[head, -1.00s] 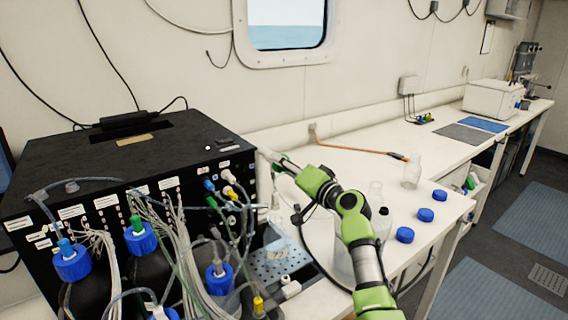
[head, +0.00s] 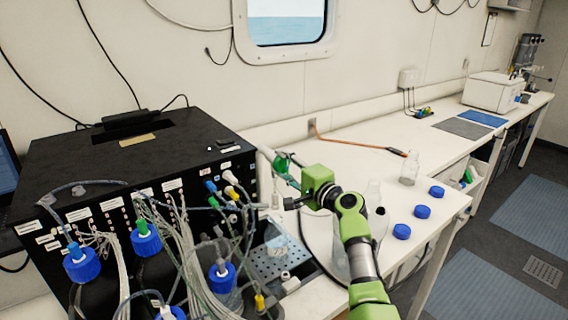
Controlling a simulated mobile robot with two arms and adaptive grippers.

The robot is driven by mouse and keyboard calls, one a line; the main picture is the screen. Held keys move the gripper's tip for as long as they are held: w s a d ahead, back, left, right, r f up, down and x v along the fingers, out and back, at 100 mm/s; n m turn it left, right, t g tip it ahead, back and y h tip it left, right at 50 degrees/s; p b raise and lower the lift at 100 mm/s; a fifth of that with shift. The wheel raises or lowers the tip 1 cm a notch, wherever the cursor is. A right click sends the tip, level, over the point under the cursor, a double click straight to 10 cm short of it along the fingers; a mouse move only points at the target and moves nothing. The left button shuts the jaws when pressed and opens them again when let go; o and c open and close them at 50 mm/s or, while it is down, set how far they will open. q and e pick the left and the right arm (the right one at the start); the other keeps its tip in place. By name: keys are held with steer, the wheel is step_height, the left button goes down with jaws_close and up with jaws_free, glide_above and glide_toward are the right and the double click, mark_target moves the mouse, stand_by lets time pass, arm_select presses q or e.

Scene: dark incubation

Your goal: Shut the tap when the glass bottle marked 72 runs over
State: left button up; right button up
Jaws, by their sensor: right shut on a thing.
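My right gripper (head: 284,170) is at the tap (head: 266,153) beside the black cabinet's right front edge. It is shut on the tap, though the fingers are small and partly hidden by my wrist. Below it a clear glass bottle (head: 278,229) stands upright on the perforated tray (head: 268,266). Its marking is not readable, and I cannot make out its water level or any overflow. My left gripper is not in view.
The black cabinet (head: 110,160) with tubes and blue-capped bottles fills the left. A large clear bottle (head: 373,196) is partly behind my right arm. Several blue caps (head: 422,212) and a smaller clear bottle (head: 409,168) are on the white bench. Its far middle is mostly clear.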

stand_by(0.5)
steer(key=o, duration=1.1)
steer(key=shift+o, duration=0.2)
